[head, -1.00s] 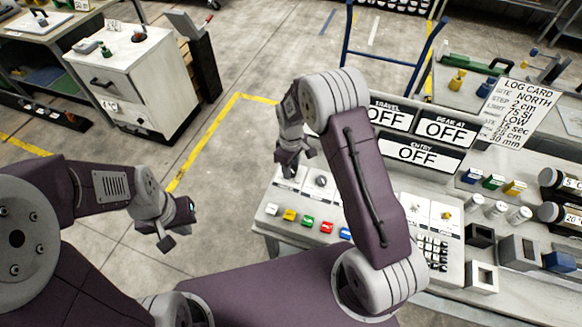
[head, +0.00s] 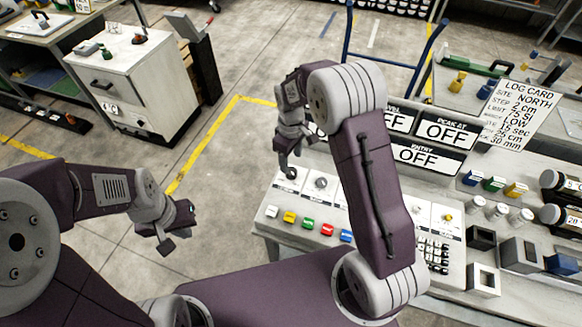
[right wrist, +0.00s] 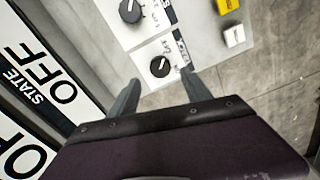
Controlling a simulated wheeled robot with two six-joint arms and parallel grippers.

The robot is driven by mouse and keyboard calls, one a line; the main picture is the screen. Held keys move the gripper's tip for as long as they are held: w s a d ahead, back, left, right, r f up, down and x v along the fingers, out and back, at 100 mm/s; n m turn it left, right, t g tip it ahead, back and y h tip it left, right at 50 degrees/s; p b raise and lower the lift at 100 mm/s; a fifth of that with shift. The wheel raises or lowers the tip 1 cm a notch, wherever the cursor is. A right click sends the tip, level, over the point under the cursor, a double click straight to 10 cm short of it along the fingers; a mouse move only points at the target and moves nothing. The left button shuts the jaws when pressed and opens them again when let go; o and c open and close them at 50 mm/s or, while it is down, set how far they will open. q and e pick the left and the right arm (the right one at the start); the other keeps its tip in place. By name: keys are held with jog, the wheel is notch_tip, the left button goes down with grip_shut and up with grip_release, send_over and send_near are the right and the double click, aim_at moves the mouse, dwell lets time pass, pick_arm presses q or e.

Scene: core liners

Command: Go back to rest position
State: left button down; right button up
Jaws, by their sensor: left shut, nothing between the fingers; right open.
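My left gripper (head: 168,245) hangs at the left over the bare floor in the head view, shut and empty. My right gripper (head: 288,168) is above the far left corner of the control panel (head: 290,238) in the head view. In the right wrist view its two fingers (right wrist: 158,92) are spread wide with nothing between them. A black knob (right wrist: 160,66) on the panel shows beyond the fingers, and a second knob (right wrist: 130,11) is above it. My right arm hides part of the panel and the display signs.
Display signs reading OFF (head: 447,133) stand behind the panel. A log card (head: 515,110), small coloured blocks and cylinders lie at the right. A blue cart frame (head: 385,62) stands behind. A white cabinet (head: 130,85) is at the back left. The floor between is clear.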

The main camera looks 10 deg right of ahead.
notch_tip(320, 180, up, 3)
jog(key=shift+f, duration=0.1)
dwell(0.4)
jog(key=s+d+r+m+t, duration=0.1)
jog(key=s+d+r, duration=0.2)
jog(key=s+r, duration=0.25)
jog(key=s+d+f+m, duration=0.1)
jog(key=s+f+m, duration=0.3)
jog(key=s+m, duration=0.3)
jog(key=shift+s+d+m, duration=0.15)
jog(key=shift+s+m, duration=0.25)
jog(key=shift+s, duration=2.3)
